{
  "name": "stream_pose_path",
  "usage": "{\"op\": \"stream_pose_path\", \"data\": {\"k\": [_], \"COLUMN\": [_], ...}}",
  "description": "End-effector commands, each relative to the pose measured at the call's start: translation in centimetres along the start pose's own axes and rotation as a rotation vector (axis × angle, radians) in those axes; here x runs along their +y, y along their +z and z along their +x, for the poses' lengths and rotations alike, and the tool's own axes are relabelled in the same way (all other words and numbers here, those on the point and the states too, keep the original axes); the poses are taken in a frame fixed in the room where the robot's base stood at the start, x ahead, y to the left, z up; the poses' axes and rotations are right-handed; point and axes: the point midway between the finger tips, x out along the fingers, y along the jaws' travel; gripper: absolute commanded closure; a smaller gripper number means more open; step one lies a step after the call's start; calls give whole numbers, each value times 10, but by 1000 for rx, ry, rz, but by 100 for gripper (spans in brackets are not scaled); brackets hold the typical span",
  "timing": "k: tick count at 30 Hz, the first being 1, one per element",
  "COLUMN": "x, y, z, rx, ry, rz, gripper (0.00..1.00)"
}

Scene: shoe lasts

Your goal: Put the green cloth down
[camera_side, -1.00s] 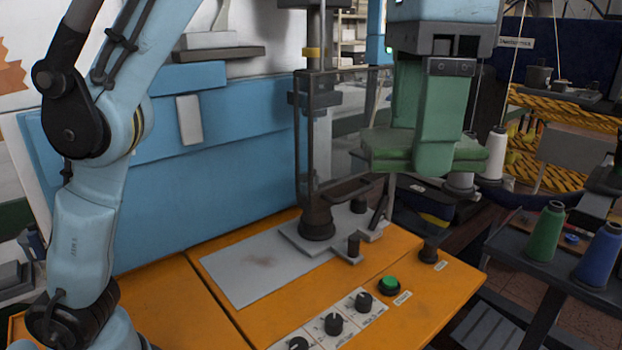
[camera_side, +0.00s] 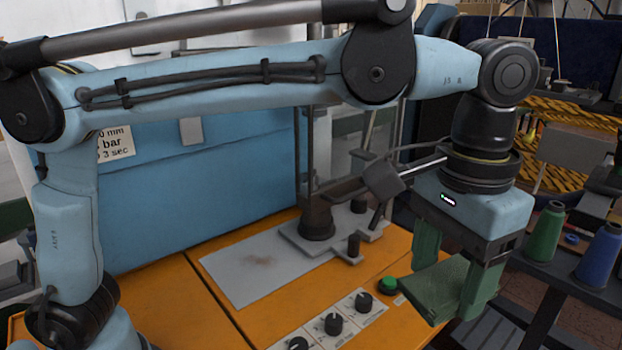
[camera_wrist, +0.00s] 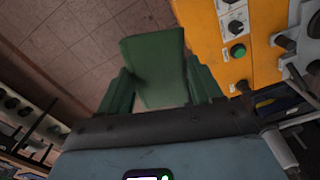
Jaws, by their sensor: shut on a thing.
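The green cloth (camera_side: 438,287) is a flat folded piece held between the green fingers of my gripper (camera_side: 455,290), at the right front corner of the orange machine top. In the wrist view the cloth (camera_wrist: 156,70) sits between the two fingers of my gripper (camera_wrist: 160,92), with the tiled floor behind it. My gripper points down and is shut on the cloth. The side view does not clearly show whether the cloth touches the orange top; in the wrist view it extends over the floor side.
The orange machine top (camera_side: 262,321) has a grey plate (camera_side: 250,268), black knobs (camera_side: 333,323) and a green button (camera_side: 387,285) close to the cloth. A dark post and clamp stand behind. Green (camera_side: 544,235) and blue (camera_side: 600,255) thread spools stand on a rack at right.

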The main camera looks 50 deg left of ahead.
Motion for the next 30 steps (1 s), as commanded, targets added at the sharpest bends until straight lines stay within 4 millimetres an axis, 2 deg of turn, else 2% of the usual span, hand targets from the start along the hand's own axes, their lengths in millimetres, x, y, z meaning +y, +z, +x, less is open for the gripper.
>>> {"op": "stream_pose_path", "data": {"k": [3, 9, 15, 19, 23, 30], "x": [-2, -9, -16, -19, -28, -65], "y": [5, 22, 39, 45, 40, 10], "z": [33, 83, 116, 127, 136, 164], "rx": [0, 0, 0, 0, 0, 0], "ry": [0, 0, 0, 0, 0, 0], "rz": [-68, -180, -259, -285, -296, -299], "gripper": [68, 68, 68, 68, 68, 68]}}
